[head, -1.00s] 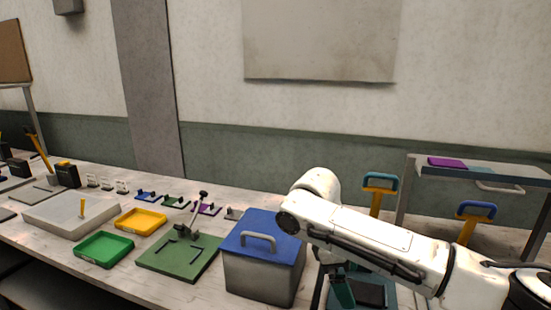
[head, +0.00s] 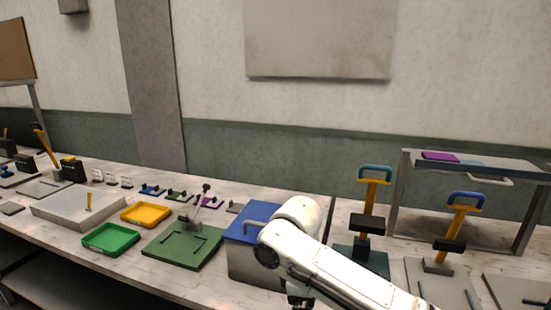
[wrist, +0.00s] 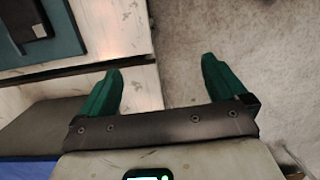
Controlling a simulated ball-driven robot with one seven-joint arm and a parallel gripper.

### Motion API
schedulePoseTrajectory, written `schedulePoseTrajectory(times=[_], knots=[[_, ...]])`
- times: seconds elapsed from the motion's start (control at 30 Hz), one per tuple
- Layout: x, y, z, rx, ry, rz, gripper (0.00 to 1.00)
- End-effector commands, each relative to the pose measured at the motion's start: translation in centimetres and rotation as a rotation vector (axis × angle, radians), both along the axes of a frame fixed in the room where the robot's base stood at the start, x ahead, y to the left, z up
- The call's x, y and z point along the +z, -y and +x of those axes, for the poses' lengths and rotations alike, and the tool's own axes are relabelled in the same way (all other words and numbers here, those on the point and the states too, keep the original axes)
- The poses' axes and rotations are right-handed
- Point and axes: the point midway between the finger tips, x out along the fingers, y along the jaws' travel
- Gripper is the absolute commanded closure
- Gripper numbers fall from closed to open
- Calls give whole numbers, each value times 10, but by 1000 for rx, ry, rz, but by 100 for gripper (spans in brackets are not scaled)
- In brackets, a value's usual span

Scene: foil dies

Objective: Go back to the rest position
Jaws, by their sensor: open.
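My gripper (wrist: 160,92) shows in the wrist view with its two green fingers spread wide and nothing between them. It hangs over the table's front edge (wrist: 140,68), with grey floor below and to the right. In the head view my white arm reaches in from the bottom right and bends down in front of the blue-lidded grey box (head: 250,260). The gripper's fingers are hidden in the head view, below the picture's lower edge.
Right of my arm stand a teal-handled press (head: 372,215) and a blue-handled press (head: 455,235), with a raised shelf (head: 490,165) behind. To the left are a green board (head: 180,250), a green tray (head: 110,252), a yellow tray (head: 146,213) and a pale bin (head: 60,215).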

Motion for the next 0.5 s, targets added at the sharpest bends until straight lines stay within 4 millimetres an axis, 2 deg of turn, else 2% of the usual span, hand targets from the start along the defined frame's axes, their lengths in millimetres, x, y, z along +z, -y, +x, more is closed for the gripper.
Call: schedulePoseTrajectory(times=[0.2, 0.3, 0.4, 0.5], knots=[[-32, -49, -35, -47, 18, 197, 1], [-44, -64, -51, -111, 34, 298, 1], [-57, -70, -68, -195, 45, 382, 1], [-71, -67, -85, -298, 56, 452, 1]])
